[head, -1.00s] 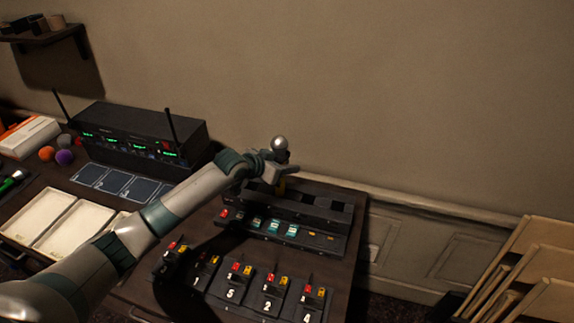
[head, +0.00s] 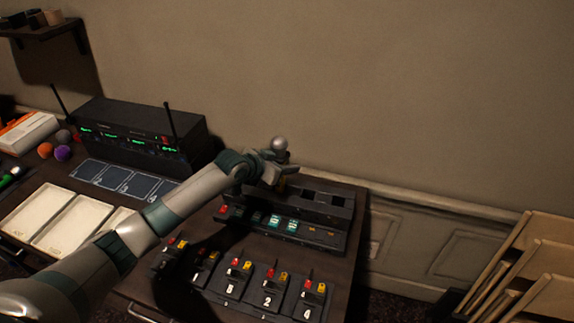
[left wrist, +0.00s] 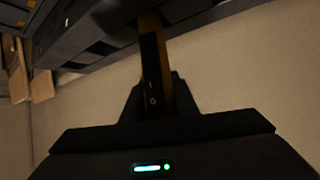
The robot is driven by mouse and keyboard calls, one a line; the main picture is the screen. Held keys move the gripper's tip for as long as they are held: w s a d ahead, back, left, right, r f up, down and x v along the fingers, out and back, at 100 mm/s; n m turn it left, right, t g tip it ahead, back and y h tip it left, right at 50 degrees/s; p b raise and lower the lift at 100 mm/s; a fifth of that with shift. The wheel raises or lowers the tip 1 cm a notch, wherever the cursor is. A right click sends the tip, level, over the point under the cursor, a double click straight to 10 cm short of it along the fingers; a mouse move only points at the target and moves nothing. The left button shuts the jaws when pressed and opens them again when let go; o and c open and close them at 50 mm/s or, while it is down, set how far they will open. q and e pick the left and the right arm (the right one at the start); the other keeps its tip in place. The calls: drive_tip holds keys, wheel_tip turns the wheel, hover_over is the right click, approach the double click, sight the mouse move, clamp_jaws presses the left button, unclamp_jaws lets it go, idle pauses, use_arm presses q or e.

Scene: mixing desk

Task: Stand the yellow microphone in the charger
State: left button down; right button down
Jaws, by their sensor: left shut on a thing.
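The yellow microphone has a round silver head (head: 279,144) that stands up above my left gripper (head: 280,174) in the head view. My left gripper is shut on its handle, which looks upright. In the left wrist view the dark and yellow handle (left wrist: 153,65) runs from between the fingers up to the dark charger. The charger (head: 326,200) is a long black block with several slots at the back of the desk. The handle's lower end is at the charger's left part; my gripper and the dim light hide how deep it sits. My right gripper is out of view.
A battery rack (head: 290,229) with colored lights lies in front of the charger. Several numbered packs (head: 269,290) line the front edge. A black receiver (head: 135,135) with antennas and white trays (head: 85,222) stand left. Wooden chairs (head: 535,265) are at right.

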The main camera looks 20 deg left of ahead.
use_arm(q)
drive_tip(key=shift+f+b, duration=0.45)
drive_tip(key=shift+f, duration=0.45)
idle(0.5)
drive_tip(key=c, duration=0.7)
unclamp_jaws()
drive_tip(key=shift+s+a, duration=0.1)
idle(0.3)
drive_tip(key=shift+s+a+r+p, duration=0.1)
drive_tip(key=shift+s+p, duration=0.05)
drive_tip(key=shift+p, duration=0.15)
drive_tip(key=shift+s+a+r+p, duration=0.1)
drive_tip(key=shift+s+a+p, duration=0.2)
drive_tip(key=shift+s+p, duration=0.25)
drive_tip(key=shift+s+a+r+p, duration=0.1)
drive_tip(key=shift+s+a+p, duration=0.3)
drive_tip(key=shift+s, duration=0.3)
drive_tip(key=shift+s+a+p, duration=0.2)
drive_tip(key=shift+s+p, duration=0.35)
drive_tip(key=shift+s, duration=0.05)
drive_tip(key=shift+s+a+r+p, duration=0.1)
drive_tip(key=shift+s+a+p, duration=0.35)
drive_tip(key=shift+s, duration=0.25)
drive_tip(key=shift+s+a+r+p, duration=0.1)
drive_tip(key=shift+s+a+p, duration=0.2)
drive_tip(key=shift+s+p, duration=0.4)
drive_tip(key=shift+s+a+p, duration=0.4)
drive_tip(key=shift+s, duration=0.55)
